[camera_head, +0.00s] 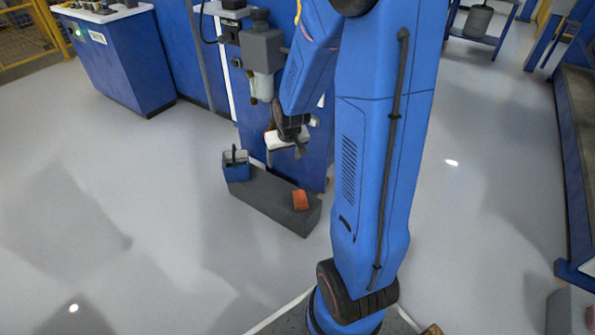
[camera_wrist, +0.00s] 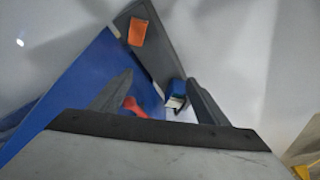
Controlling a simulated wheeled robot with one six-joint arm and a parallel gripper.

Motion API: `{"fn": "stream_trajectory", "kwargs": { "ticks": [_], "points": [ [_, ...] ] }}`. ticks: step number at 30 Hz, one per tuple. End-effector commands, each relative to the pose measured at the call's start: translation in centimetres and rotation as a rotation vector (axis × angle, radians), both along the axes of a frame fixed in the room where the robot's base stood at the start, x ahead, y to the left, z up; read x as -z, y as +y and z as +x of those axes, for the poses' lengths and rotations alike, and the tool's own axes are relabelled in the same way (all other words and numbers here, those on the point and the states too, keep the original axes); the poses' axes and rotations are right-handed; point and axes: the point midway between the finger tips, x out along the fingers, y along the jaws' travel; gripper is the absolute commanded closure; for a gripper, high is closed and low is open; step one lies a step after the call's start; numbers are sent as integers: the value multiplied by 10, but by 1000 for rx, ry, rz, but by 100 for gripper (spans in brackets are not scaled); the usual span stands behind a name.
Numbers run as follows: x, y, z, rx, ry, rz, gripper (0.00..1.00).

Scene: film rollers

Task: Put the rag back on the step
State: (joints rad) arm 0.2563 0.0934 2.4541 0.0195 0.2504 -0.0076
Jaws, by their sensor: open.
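An orange piece that looks like the rag (camera_head: 301,200) lies on top of the dark grey step (camera_head: 262,196), near its right end. In the wrist view the rag (camera_wrist: 138,31) lies flat on the far end of the step (camera_wrist: 156,58). My gripper (camera_head: 300,148) is above and behind the step, beside the blue machine. In the wrist view my gripper (camera_wrist: 159,78) has its two fingers spread wide, with nothing held between them. The rag is beyond the fingertips and apart from them.
A small blue bin (camera_head: 236,166) stands on the step's left end, also in the wrist view (camera_wrist: 176,88). The blue machine (camera_head: 316,150) rises close behind the step. A red part (camera_wrist: 133,105) shows near the left finger. Floor left of the step is clear.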

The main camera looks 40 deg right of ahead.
Motion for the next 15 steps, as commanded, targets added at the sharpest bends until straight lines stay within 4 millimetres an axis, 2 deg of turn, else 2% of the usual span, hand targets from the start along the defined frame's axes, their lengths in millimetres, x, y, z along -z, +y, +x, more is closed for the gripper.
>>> {"fn": "stream_trajectory", "kwargs": {
  "ticks": [1,3,8,15],
  "points": [
    [-16,8,-5,-13,-10,-2,31],
    [-34,17,-14,-29,-14,-3,31],
    [-73,38,-39,-65,-22,-6,31],
    [-124,67,-84,-117,-35,-9,31]
  ]
}}
